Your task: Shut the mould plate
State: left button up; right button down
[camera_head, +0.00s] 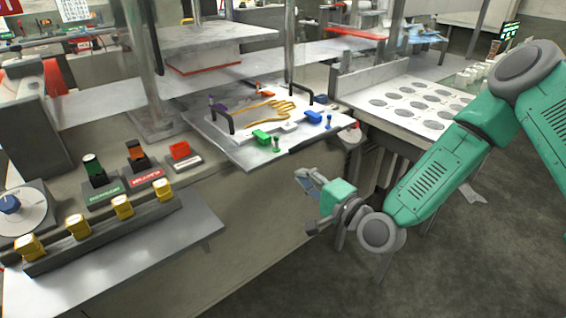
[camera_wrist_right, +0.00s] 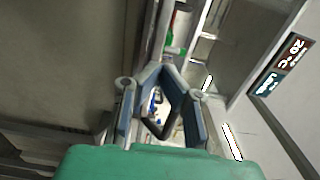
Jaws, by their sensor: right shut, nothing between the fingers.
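The mould plate (camera_head: 238,150) is a flat pale metal plate sticking out from the press, with a yellow glove outline (camera_head: 262,112) on it. It carries two black handles, a green block (camera_head: 262,137) and blue and purple fittings. The plate lies flat, out in front of the upper press block (camera_head: 208,52). My right gripper (camera_head: 305,180) is to the right of and below the plate's front edge, apart from it. It is shut and empty. In the right wrist view the fingers (camera_wrist_right: 160,72) meet, with part of the bench showing through the gap between them. My left gripper is not in view.
A white table with round grey discs (camera_head: 405,103) stands right of the press. Open floor lies below my right arm.

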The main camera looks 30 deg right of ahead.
aim_at(278, 159)
jog(key=x, duration=0.7)
jog(key=shift+w, duration=0.2)
